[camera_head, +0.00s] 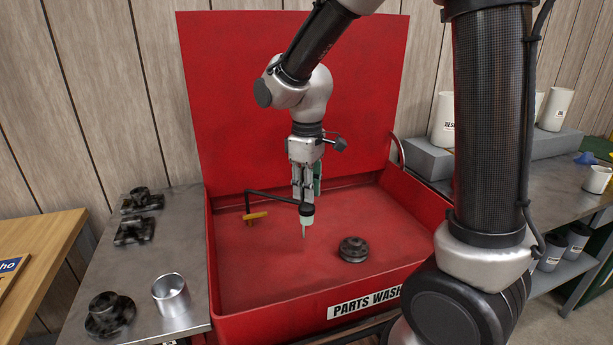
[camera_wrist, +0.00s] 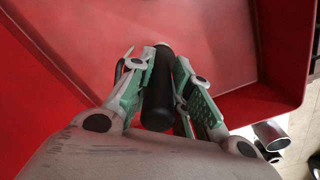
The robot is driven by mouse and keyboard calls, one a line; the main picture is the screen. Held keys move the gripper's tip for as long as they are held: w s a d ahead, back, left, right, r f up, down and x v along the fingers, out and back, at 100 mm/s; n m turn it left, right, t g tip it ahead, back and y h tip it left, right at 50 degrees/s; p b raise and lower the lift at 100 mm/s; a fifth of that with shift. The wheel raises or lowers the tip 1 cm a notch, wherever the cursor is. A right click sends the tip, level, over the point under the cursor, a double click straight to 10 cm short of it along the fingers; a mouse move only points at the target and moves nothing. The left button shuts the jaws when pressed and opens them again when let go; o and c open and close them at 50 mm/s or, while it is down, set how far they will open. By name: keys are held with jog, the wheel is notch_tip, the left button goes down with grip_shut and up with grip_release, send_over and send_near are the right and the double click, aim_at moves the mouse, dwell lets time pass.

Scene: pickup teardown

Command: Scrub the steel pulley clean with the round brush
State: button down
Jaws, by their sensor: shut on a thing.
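The steel pulley (camera_head: 353,249), dark and grimy, sits on the floor of the red washer basin (camera_head: 240,281) in the head view. My gripper (camera_head: 303,196) is above the basin, pointing down, up and left of the pulley and apart from it. In the wrist view my gripper (camera_wrist: 168,70) is shut around a black cylindrical handle (camera_wrist: 158,95), which looks like the round brush's. A pale piece with a dark top and thin tip (camera_head: 307,217) shows just below the fingers in the head view. I cannot tell whether it is the brush or the spout's end. The bristles are not clearly visible.
A black spout pipe with an orange handle (camera_head: 256,215) stands in the basin beside my gripper. The left steel bench (camera_head: 150,250) holds a shiny sleeve (camera_head: 171,297) and several dark parts. The raised red lid (camera_head: 240,90) stands behind. The basin's front left floor is clear.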

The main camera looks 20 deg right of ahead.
aim_at(307, 222)
jog(key=shift+f, duration=5.2)
jog(key=shift+r, duration=0.1)
jog(key=shift+r, duration=4.95)
